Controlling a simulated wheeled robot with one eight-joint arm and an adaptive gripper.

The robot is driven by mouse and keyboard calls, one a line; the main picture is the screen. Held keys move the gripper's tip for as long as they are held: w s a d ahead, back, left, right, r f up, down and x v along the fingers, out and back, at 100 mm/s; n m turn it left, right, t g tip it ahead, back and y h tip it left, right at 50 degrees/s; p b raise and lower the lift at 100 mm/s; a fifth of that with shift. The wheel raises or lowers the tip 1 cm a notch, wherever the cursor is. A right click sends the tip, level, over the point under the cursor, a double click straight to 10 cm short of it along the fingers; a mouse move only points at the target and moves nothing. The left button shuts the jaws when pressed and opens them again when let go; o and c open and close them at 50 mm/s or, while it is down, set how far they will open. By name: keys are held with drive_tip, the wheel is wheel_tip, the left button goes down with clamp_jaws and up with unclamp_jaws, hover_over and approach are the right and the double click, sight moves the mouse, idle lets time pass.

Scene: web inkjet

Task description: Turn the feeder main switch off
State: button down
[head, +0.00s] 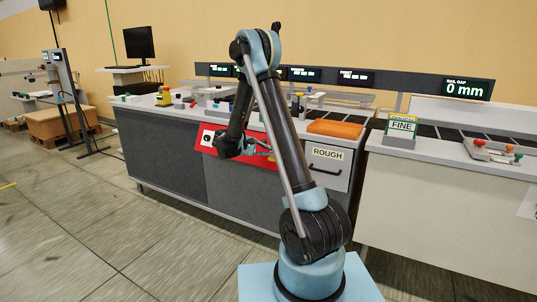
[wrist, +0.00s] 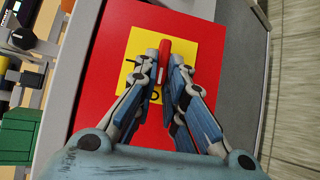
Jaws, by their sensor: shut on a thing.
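The feeder main switch has a red handle (wrist: 164,48) on a yellow square plate (wrist: 207,45), mounted on a red panel (wrist: 95,65). In the wrist view the handle runs up and down the picture. A black mark (wrist: 131,60) shows on the plate left of the fingers, and a round one lies lower, partly covered. In the head view my gripper (head: 262,149) is at the red panel (head: 213,152); my arm hides the switch there.
A white dial (head: 207,138) is on the panel's left part. The ROUGH drawer (head: 327,167) is right of my arm, with an orange block (head: 335,129) above it. A FINE sign (head: 401,127) stands further right. The floor in front is clear.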

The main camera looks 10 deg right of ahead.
drive_tip(key=c, duration=1.7)
unclamp_jaws()
drive_tip(key=shift+d+f, duration=0.1)
drive_tip(key=shift+d, duration=0.1)
drive_tip(key=shift+o, duration=0.2)
drive_tip(key=shift+a, duration=0.1)
drive_tip(key=v, duration=1.1)
drive_tip(key=shift+a, duration=0.4)
